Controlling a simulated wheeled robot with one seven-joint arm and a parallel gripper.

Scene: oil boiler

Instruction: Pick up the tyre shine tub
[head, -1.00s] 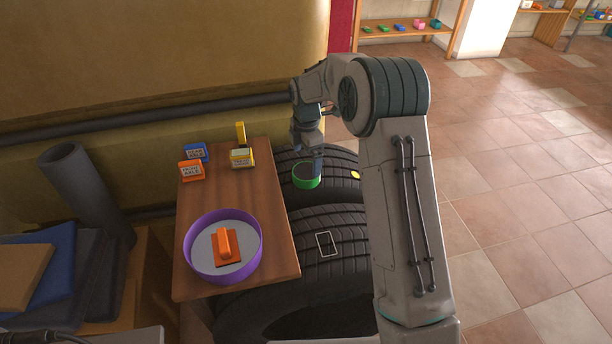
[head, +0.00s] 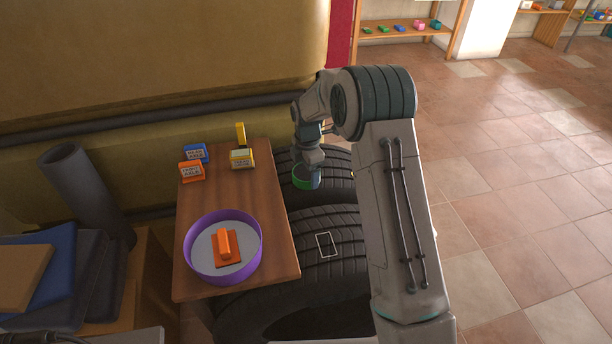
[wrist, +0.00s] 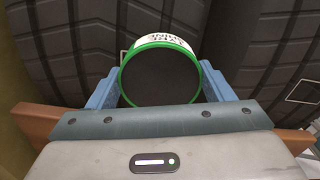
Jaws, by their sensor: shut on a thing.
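The tyre shine tub (head: 301,181) is a round green-rimmed tub beside the wooden table, over the far tyre. In the wrist view the tub (wrist: 160,80) has a dark top, a green rim and a white label with dark lettering, partly out of sight. My gripper (head: 309,178) reaches down onto the tub from above. In the wrist view its two blue fingers (wrist: 160,88) sit on both sides of the tub, shut on it. I cannot tell from these frames whether the tub touches the tyre.
The wooden table (head: 270,205) holds a purple-rimmed tray (head: 190,257) with an orange-handled tool (head: 225,246). Small blue (head: 196,152), orange (head: 191,171) and yellow (head: 242,158) boxes stand at its back. A near tyre (head: 335,222) lies beside the table. Tiled floor (head: 510,220) is open at right.

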